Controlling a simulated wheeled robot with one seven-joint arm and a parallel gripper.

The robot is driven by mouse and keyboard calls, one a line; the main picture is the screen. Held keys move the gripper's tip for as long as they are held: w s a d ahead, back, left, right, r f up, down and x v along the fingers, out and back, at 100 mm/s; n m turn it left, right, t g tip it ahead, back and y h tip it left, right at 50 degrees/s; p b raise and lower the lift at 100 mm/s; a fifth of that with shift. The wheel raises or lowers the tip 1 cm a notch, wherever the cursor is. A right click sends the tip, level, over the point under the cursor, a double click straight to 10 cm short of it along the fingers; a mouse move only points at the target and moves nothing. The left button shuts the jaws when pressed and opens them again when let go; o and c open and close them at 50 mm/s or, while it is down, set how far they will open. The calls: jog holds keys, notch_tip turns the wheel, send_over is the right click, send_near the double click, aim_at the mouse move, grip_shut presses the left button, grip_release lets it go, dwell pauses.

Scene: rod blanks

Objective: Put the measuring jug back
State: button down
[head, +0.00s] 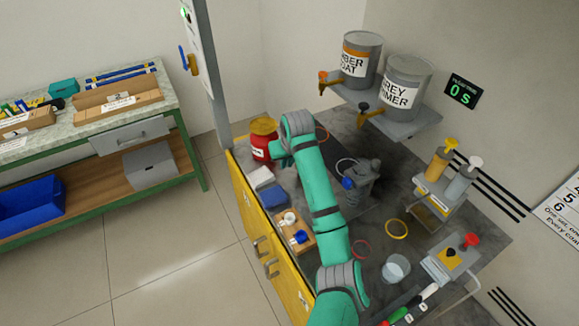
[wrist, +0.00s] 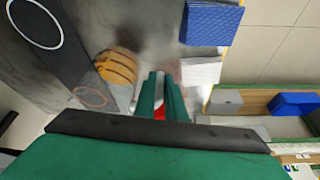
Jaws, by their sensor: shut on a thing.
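A clear, cup-shaped vessel (head: 396,268), which looks like the measuring jug, stands upright on the grey worktop at the front right in the head view. My gripper (head: 280,158) is at the far left of that worktop, well apart from this vessel and right beside a red can (head: 262,148) with a yellow top and white label. In the wrist view my gripper's fingers (wrist: 160,97) are close together with red and white showing between them. I cannot tell exactly what they hold. A rounded orange thing with dark stripes (wrist: 117,66) is left of the fingers.
Blue and white cloths (head: 266,190) and a wooden tray (head: 293,232) lie along the left edge. A dark grey fixture (head: 366,180) stands mid-worktop, with a pump-bottle stand (head: 438,205) at right. Two labelled paint cans sit on a wall shelf (head: 400,122). Loose rings lie about.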

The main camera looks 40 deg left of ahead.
aim_at(287, 167)
jog(key=f, duration=0.3)
jog(key=shift+w+f, duration=0.15)
jog(key=shift+w, duration=0.2)
jog(key=shift+s+f, duration=0.1)
jog(key=shift+f, duration=0.05)
jog(key=shift+f, duration=0.15)
jog(key=c, duration=1.8)
grip_release()
jog(key=shift+r, duration=0.3)
jog(key=v, duration=1.1)
jog(key=shift+s+d+r, duration=0.1)
jog(key=shift+s+r, duration=0.05)
jog(key=shift+r, duration=0.2)
